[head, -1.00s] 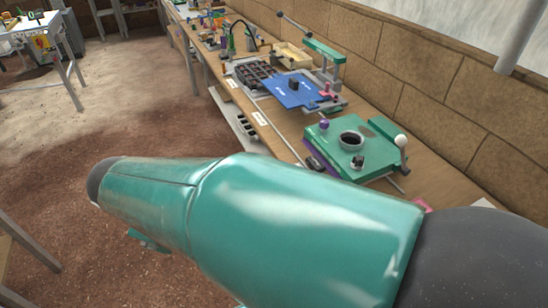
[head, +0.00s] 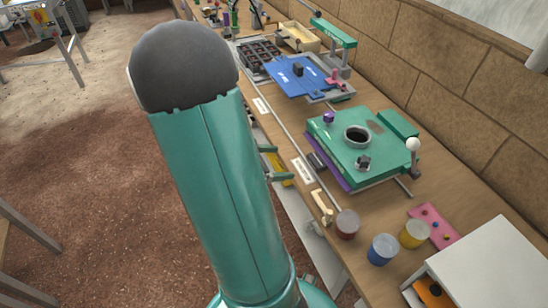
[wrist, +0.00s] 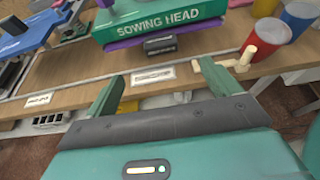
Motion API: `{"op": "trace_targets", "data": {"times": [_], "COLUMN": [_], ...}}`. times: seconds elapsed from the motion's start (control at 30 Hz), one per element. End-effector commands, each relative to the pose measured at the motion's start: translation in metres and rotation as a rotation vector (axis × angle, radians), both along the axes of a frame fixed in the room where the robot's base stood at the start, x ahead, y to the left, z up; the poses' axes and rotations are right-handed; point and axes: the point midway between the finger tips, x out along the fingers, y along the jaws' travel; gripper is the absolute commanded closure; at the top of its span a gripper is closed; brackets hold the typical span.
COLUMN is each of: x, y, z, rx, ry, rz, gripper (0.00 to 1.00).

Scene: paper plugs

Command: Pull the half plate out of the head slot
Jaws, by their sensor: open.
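The sowing head (head: 385,166) is a green box with a round hole in its top, standing on the bench. It also shows at the top of the wrist view (wrist: 165,28), with its label facing me. A purple plate (head: 338,176) sits in it under the green body, its edge showing as a strip in the wrist view (wrist: 120,44). A dark block like a handle (wrist: 160,46) sticks out at the plate's front. My gripper (wrist: 162,86) is open and empty, its green fingers apart, short of the block and roughly in line with it. My arm partly hides the gripper in the head view (head: 275,162).
Red (head: 347,224), blue (head: 382,249) and yellow (head: 414,234) cups stand right of the sowing head. A cream wooden piece (head: 321,206) lies at the bench edge, close to my right finger in the wrist view. A blue plate (head: 296,82) lies on the left.

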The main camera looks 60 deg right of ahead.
Motion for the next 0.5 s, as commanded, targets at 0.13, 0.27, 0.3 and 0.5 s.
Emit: {"op": "trace_targets", "data": {"times": [0.13,0.27,0.3,0.5], "x": [-0.016,-0.030,-0.035,-0.056], "y": [-0.014,-0.029,-0.035,-0.061], "z": [-0.009,-0.018,-0.021,-0.035], "rx": [0.001,0.002,0.001,0.001], "ry": [0.001,0.001,0.000,-0.002], "rz": [-0.006,-0.005,-0.006,-0.007], "gripper": [0.11,0.11,0.11,0.11]}}
